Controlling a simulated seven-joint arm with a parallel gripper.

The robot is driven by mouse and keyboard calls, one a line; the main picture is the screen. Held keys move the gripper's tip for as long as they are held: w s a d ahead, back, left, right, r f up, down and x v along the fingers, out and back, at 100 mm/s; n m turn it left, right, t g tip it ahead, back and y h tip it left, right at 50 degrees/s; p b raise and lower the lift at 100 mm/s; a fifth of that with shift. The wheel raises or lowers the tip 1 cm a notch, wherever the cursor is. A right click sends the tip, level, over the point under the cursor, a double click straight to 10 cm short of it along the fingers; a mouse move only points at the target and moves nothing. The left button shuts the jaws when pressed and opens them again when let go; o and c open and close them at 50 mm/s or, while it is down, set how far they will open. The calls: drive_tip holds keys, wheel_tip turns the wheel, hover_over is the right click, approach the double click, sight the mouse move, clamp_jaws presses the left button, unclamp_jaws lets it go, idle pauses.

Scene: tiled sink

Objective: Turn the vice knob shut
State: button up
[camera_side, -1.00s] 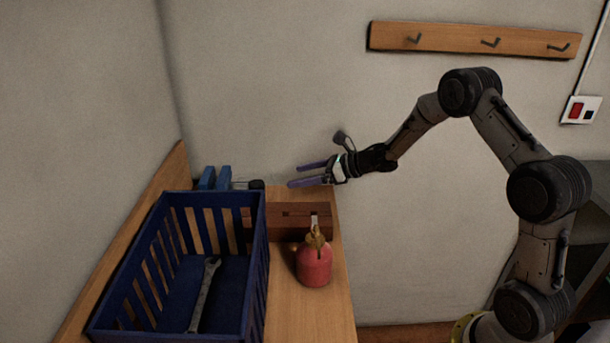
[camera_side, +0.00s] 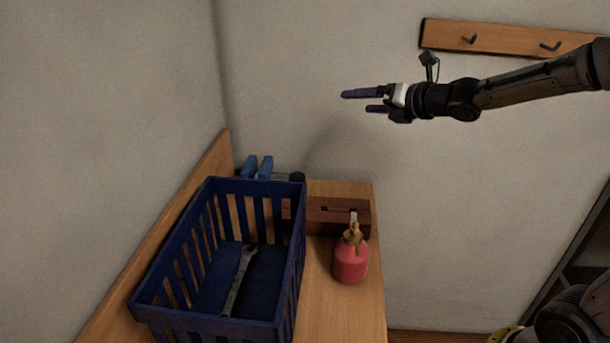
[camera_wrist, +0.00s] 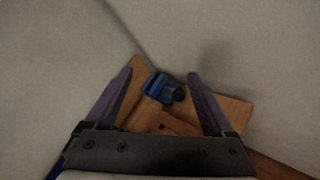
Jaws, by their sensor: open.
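The blue vice (camera_side: 257,168) stands at the back of the wooden bench, partly hidden behind the blue crate. Its dark knob (camera_side: 297,178) faces right. In the wrist view the vice (camera_wrist: 157,86) and its knob (camera_wrist: 179,95) show between my fingers, some way beyond their tips. My gripper (camera_side: 362,101) is open and empty, with purple fingers pointing left. It hangs well above the bench, up and to the right of the vice, touching nothing. It also shows in the wrist view (camera_wrist: 160,76).
A blue slatted crate (camera_side: 290,290) holding a wrench (camera_side: 240,280) fills the bench's left. A red can (camera_side: 351,262) and a brown wooden block (camera_side: 325,216) stand right of it. A hook rail (camera_side: 510,42) is on the wall. Air around my gripper is free.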

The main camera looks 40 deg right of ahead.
drive_tip(key=s+r+m+g+h, duration=0.1)
drive_tip(key=s+m+g+h, duration=0.2)
drive_tip(key=s+m, duration=1.25)
drive_tip(key=s+a+f+m+g+y, duration=0.2)
drive_tip(key=s+a+f+m+g, duration=0.15)
drive_tip(key=s, duration=0.35)
drive_tip(key=s+a+f+m+g+y, duration=0.25)
drive_tip(key=s+a+m, duration=0.2)
drive_tip(key=s, duration=0.25)
drive_tip(key=w+a+r+n+y, duration=0.1)
drive_tip(key=w+n+y, duration=0.2)
drive_tip(key=w, duration=0.9)
drive_tip(key=w+a+r+n+y, duration=0.1)
drive_tip(key=w+r+n+y, duration=0.15)
drive_tip(key=w, duration=0.95)
drive_tip(key=w+d+f+t+y, duration=0.1)
drive_tip(key=w+d+f+y, duration=0.1)
drive_tip(key=w+d+f, duration=0.6)
drive_tip(key=m+t, duration=0.1)
drive_tip(key=t, duration=0.1)
approach(300, 176)
drive_tip(key=shift+y, duration=0.4)
drive_tip(key=x, duration=0.9)
drive_tip(key=shift+w+d+f, duration=0.1)
drive_tip(key=shift+w+f, duration=0.05)
drive_tip(key=shift+f, duration=0.15)
